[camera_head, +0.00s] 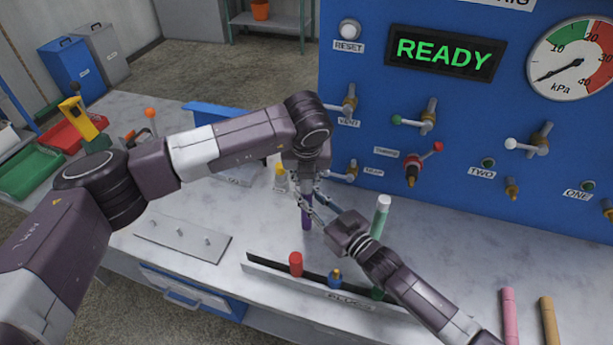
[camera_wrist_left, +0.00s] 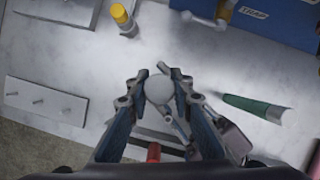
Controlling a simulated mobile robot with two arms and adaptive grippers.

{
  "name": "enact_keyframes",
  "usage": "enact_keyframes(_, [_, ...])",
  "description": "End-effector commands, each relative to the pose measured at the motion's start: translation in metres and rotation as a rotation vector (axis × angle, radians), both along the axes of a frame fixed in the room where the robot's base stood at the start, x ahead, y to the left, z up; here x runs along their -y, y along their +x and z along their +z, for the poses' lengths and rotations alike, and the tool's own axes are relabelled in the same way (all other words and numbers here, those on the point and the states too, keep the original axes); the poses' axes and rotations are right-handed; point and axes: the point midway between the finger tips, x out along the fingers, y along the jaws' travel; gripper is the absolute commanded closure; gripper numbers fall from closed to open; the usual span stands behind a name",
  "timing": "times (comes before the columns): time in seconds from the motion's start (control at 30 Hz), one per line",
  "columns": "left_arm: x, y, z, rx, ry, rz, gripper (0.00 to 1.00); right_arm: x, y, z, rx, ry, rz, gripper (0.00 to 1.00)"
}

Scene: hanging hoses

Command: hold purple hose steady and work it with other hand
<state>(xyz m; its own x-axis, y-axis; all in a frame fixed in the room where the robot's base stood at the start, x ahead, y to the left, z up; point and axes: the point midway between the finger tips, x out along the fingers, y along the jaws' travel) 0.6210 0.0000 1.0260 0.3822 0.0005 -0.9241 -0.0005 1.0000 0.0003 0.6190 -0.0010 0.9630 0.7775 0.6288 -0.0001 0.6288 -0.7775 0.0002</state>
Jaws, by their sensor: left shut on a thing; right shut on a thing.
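The purple hose (camera_head: 306,217) stands upright above the bench in front of the blue panel. My left gripper (camera_head: 305,186) comes down on it from above and is shut on it; the arm hides the hose's upper part. In the left wrist view, the fingers of my left gripper (camera_wrist_left: 160,92) sit on both sides of a round pale grey end (camera_wrist_left: 159,88). My right gripper (camera_head: 318,203) reaches in from the lower right and is shut on the hose, close below the left one. Its exact contact is partly hidden.
A pale-tipped green hose (camera_head: 380,220) stands just right of my right gripper. A plug rack (camera_head: 345,298) with red, blue and green plugs lies in front. Pink (camera_head: 509,315) and tan (camera_head: 549,320) hoses stand at front right. A peg plate (camera_head: 183,238) lies left.

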Motion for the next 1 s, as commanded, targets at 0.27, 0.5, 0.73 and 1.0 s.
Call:
enact_keyframes(0.27, [0.0,0.0,0.002,0.0,0.001,0.001,1.0,0.001,0.0,0.0,-0.001,-0.001,-0.001,1.0])
enact_keyframes(0.5, [0.0,0.0,0.005,0.0,0.001,0.0,1.0,0.001,0.0,-0.001,-0.002,-0.001,-0.002,1.0])
enact_keyframes(0.73, [0.0,0.0,0.008,0.0,0.0,0.0,1.0,0.001,0.0,-0.001,-0.002,-0.001,-0.001,1.0])
enact_keyframes(1.0, [0.0,0.0,0.011,0.001,0.0,0.0,1.0,0.0,0.0,-0.001,-0.002,-0.001,-0.001,1.0])
